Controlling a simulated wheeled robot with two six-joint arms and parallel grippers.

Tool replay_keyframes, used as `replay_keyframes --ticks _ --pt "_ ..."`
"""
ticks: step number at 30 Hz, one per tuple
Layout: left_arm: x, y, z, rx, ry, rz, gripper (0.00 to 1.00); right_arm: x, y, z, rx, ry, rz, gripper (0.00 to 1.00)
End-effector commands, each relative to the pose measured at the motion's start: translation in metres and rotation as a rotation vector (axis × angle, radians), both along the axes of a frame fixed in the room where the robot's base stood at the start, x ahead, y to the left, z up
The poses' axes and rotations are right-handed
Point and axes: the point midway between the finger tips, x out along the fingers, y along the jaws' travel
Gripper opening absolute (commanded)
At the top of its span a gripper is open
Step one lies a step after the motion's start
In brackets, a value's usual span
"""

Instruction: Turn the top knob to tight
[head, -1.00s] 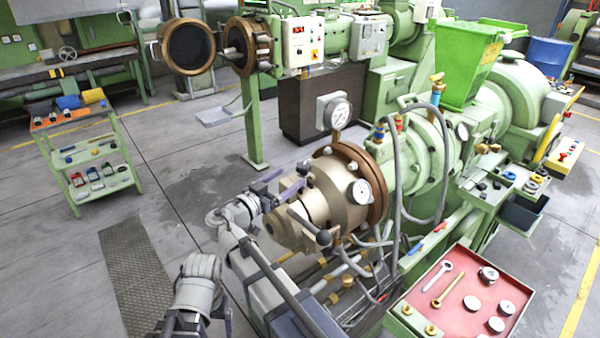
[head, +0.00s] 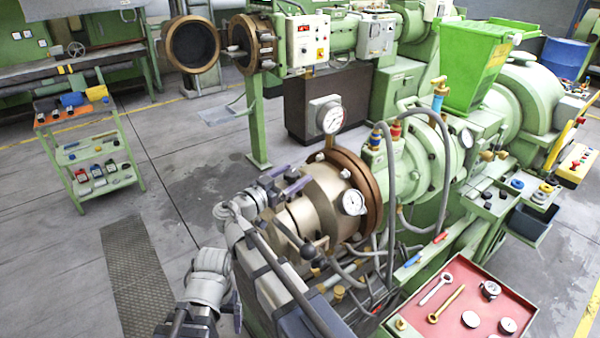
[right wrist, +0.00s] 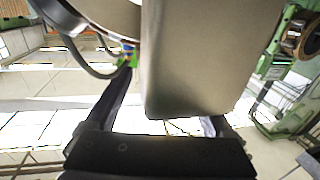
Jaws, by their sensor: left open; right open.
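The bronze die head (head: 322,196) of the green extruder faces me, with a black ball-ended lever (head: 307,250) on its front. Which part is the top knob I cannot tell. My right gripper (head: 285,181) has purple fingers and is at the front upper left of the die head. It is open. In the right wrist view a smooth beige-grey block (right wrist: 195,60) fills the space between the fingers (right wrist: 160,110) and hides part of them; contact cannot be told. My left gripper (head: 210,325) is low at the bottom edge, open, partly cut off and away from the extruder.
Two dial gauges (head: 332,119) (head: 354,202) stick out from the die head. Grey hoses (head: 391,210) hang beside it. A red-topped tray (head: 462,310) with tools and gauges is at lower right. A green trolley (head: 85,150) stands left; the floor between is free.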

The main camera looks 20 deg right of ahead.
Motion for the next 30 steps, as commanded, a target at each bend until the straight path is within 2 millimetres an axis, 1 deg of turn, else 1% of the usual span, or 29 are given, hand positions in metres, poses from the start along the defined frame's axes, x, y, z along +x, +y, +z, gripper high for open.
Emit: replay_keyframes --ticks 4,5,27,30 --pt "-0.0003 0.0002 0.0000 0.000 0.000 0.000 0.87 -0.0002 0.0003 0.0000 0.000 0.000 0.000 0.87" --pt "-0.0003 0.0002 0.0000 0.000 0.000 0.000 0.87 -0.0001 0.0002 0.0000 0.000 0.000 0.000 0.85" --pt "-0.0002 0.0002 0.0000 0.000 0.000 0.000 0.87 -0.0002 0.0003 0.0001 0.000 0.000 0.001 0.01" --pt "-0.0002 0.0002 0.0000 0.000 0.000 0.000 0.87 0.0001 0.0003 0.0001 0.000 0.000 -0.002 0.01"
